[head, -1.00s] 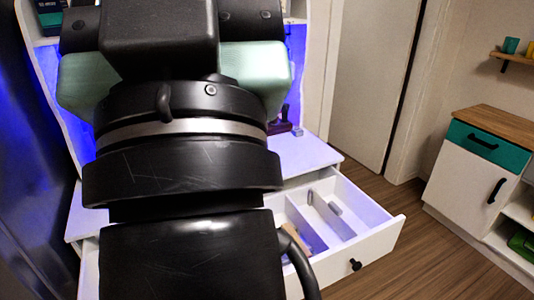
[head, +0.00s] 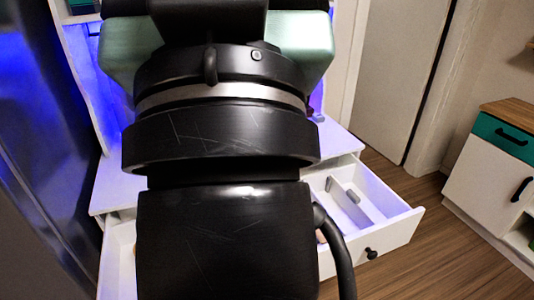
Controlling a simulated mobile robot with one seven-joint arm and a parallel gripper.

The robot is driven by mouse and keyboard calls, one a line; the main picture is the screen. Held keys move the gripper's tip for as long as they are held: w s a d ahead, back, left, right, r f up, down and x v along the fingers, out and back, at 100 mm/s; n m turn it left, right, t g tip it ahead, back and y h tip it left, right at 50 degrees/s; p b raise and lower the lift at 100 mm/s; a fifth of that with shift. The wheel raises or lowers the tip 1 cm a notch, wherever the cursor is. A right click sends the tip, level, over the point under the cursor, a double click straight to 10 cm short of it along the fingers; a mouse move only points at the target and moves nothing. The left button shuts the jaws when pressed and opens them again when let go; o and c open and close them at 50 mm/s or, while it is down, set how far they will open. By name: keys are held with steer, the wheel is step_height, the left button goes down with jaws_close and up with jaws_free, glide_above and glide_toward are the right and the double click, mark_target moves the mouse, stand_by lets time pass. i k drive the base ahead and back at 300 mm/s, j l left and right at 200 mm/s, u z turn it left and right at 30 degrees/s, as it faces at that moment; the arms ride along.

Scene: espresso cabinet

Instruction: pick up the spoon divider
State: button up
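An open white drawer (head: 396,230) is in the lower right of the head view, partly behind my black arm. Inside its right part a pale partition (head: 353,205) stands, with a small grey piece at its far end. This may be the spoon divider, but I cannot tell for sure. A sliver of something tan shows beside my arm in the drawer. The drawer's middle is hidden by my arm. My gripper is not visible, so its state and its position relative to the divider do not show.
The white cabinet top (head: 120,185) with blue light is above the drawer. A dark panel (head: 35,150) stands close at left. A white and teal cabinet (head: 485,170) stands at right. Wooden floor (head: 405,270) lies clear between.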

mark_target(349, 201)
steer(key=i+l, duration=1.35)
steer(key=l, duration=0.3)
steer(key=z, duration=0.05)
